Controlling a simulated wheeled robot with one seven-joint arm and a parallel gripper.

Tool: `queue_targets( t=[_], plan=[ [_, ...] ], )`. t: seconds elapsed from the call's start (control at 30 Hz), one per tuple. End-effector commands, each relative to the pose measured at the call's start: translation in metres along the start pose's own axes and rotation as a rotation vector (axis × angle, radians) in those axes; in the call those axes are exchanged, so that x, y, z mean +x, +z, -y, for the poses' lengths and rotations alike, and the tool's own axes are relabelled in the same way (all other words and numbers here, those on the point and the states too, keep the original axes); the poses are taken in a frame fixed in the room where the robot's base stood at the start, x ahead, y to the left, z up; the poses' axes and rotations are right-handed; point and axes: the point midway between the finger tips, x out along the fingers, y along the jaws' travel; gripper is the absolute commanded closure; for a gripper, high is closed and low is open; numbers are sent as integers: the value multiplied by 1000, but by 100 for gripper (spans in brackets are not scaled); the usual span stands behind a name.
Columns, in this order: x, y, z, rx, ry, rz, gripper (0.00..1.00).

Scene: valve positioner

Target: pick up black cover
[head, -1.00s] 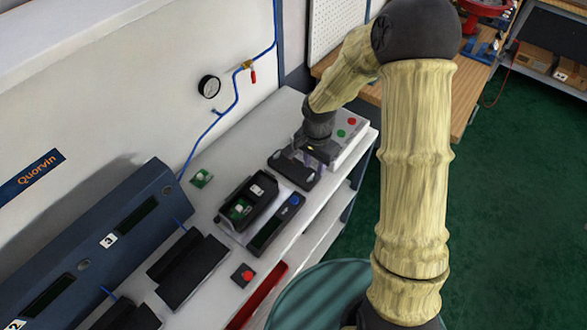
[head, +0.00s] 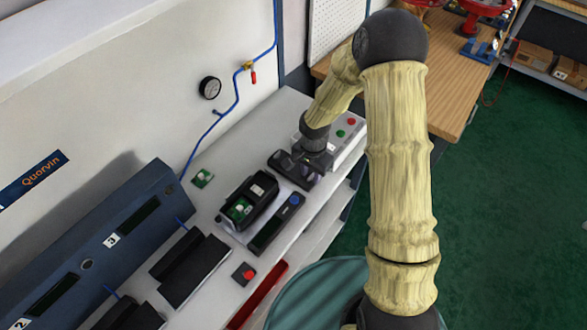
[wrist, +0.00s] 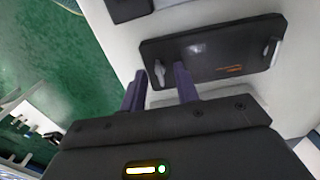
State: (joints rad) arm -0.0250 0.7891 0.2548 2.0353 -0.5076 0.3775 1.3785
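The black cover (head: 281,161) lies flat on the light bench, partly hidden under my gripper (head: 306,168) in the head view. In the wrist view the cover (wrist: 215,55) is a dark rectangular plate with small orange lettering and a pale knob or screw near each end. My gripper (wrist: 160,82) is open there, its two purple fingers apart by the cover's near left end. The left knob (wrist: 158,73) shows between the fingertips. I cannot tell whether the fingers touch it.
The open black positioner housing (head: 261,188) stands left of the cover, with a dark unit with a blue button (head: 294,200) beside it. A grey box with red and green buttons (head: 351,134) is behind the gripper. A small green board (head: 202,178) lies on clear bench at left.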

Motion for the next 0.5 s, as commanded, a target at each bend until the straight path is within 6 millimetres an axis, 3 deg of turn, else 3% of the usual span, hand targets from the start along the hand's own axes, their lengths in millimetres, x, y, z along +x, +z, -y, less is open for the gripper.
queue_targets(
  t=[0.17,0.3,0.5],
  plan=[
    [0,0,0,0,0,0,71],
    [0,0,0,0,0,0,99],
    [-1,0,0,0,-1,-1,100]
  ],
)
